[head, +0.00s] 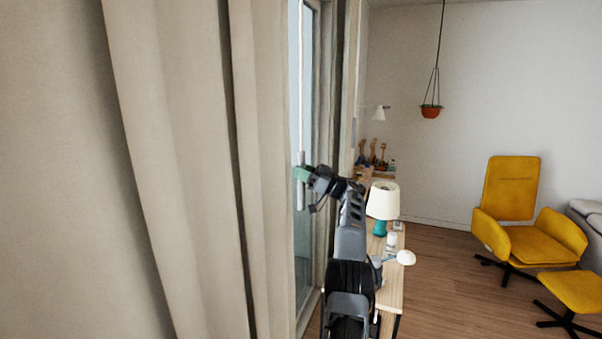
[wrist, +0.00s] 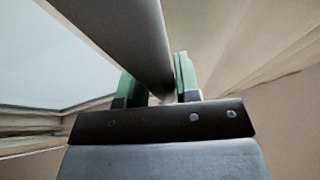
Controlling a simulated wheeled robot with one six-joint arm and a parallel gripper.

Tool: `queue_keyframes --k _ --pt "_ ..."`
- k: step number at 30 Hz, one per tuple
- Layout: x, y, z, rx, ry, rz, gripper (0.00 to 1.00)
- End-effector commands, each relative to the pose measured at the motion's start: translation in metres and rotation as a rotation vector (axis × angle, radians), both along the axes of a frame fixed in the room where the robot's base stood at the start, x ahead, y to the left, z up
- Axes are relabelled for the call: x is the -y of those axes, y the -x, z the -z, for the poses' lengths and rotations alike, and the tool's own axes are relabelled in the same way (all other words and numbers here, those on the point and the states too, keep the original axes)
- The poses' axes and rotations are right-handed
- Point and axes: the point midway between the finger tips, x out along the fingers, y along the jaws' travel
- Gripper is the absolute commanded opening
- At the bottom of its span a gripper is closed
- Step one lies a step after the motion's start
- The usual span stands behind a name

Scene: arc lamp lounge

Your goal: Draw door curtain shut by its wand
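The beige door curtain (head: 170,150) hangs in folds over the left of the head view, its right edge beside the glass door (head: 306,240). A slim grey upright wand (head: 301,200) shows just right of that edge, in front of the glass. My gripper (head: 303,173) is at the wand's lower part. In the wrist view the grey wand (wrist: 130,35) runs down from the upper left between the two green finger pads (wrist: 160,85). The pads look closed against its sides. The wand's top cannot be made out clearly.
A wooden desk (head: 391,290) with a cream-shaded lamp (head: 382,200) stands right of my arm. A yellow armchair (head: 528,235) and footstool (head: 575,292) stand at the right. A planter (head: 430,111) hangs at the back. The wooden floor (head: 450,290) between desk and chair is clear.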

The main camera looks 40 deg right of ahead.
Motion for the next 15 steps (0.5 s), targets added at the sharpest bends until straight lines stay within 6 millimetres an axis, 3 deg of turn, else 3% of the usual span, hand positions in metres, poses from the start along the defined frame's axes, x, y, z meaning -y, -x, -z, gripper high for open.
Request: queue_keyframes --k 7,15 --pt "0.0015 0.0014 -0.0006 0.001 0.002 0.003 0.54" --pt "0.0030 0.0031 0.0010 0.000 0.002 0.004 0.54"
